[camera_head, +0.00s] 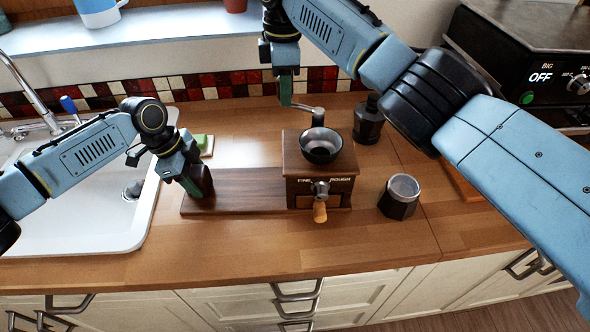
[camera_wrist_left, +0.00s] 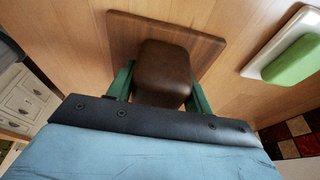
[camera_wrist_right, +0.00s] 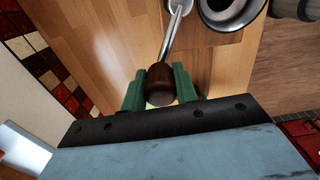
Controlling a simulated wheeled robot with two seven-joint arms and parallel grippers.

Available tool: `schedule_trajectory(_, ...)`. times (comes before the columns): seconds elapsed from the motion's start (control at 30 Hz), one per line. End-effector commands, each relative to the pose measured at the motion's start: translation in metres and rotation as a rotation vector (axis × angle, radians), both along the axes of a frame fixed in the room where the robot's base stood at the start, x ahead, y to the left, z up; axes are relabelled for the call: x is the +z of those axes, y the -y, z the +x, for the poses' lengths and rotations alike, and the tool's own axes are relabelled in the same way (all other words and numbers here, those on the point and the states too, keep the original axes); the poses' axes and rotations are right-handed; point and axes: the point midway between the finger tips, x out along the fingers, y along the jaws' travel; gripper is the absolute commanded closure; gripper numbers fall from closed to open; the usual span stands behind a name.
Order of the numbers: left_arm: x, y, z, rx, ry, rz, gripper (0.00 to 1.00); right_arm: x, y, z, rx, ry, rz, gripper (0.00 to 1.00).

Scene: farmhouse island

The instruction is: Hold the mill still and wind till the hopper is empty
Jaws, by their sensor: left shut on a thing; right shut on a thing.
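The wooden mill (camera_head: 291,155) stands on the counter at the right end of a dark base board (camera_head: 240,192). A round dark hopper (camera_head: 321,147) sits on its top; I cannot tell what is inside. Its front has a FINE/ROUGH dial (camera_head: 321,187) and a wooden knob (camera_head: 320,212). My left gripper (camera_head: 195,184) is shut on the brown block (camera_wrist_left: 165,70) at the board's left end. My right gripper (camera_head: 286,92) is shut on the crank's wooden knob (camera_wrist_right: 160,82), behind and left of the hopper. The metal crank arm (camera_head: 303,107) runs from the knob toward the hopper.
A metal-rimmed dark pot (camera_head: 399,197) stands right of the mill, and another dark vessel (camera_head: 368,119) behind it. A sink (camera_head: 120,225) is at left, with green soap (camera_wrist_left: 292,60) on a white dish near it. A black appliance (camera_head: 520,50) is at far right.

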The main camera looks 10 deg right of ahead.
Motion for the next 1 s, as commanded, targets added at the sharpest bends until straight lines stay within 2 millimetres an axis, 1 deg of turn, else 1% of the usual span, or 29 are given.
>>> schedule_trajectory(0.03, 0.001, 0.002, 0.0, -0.001, 0.001, -0.003, 1.0, -0.004, -0.004, -0.006, 0.005, -0.004, 0.003, 1.0)
schedule_trajectory(0.17, 0.001, 0.002, 0.0, 0.0, 0.001, -0.004, 1.0, -0.004, -0.009, -0.02, 0.007, -0.005, 0.004, 1.0)
schedule_trajectory(0.3, 0.001, 0.002, 0.0, 0.0, 0.001, -0.004, 1.0, -0.003, -0.011, -0.036, 0.006, -0.004, 0.002, 1.0)
schedule_trajectory(0.4, 0.001, 0.002, 0.0, 0.0, 0.001, -0.004, 1.0, -0.002, -0.009, -0.045, 0.002, 0.001, 0.002, 1.0)
schedule_trajectory(0.9, 0.001, 0.002, 0.0, 0.001, 0.0, -0.005, 1.0, -0.001, -0.009, -0.042, -0.002, 0.003, 0.003, 1.0)
schedule_trajectory(0.93, 0.001, 0.002, 0.0, 0.001, 0.0, -0.005, 1.0, -0.001, -0.009, -0.042, -0.002, 0.003, 0.002, 0.7)
schedule_trajectory(1.0, 0.001, 0.002, 0.0, 0.002, 0.001, -0.006, 1.0, -0.001, -0.009, -0.042, -0.002, 0.003, 0.002, 0.6)
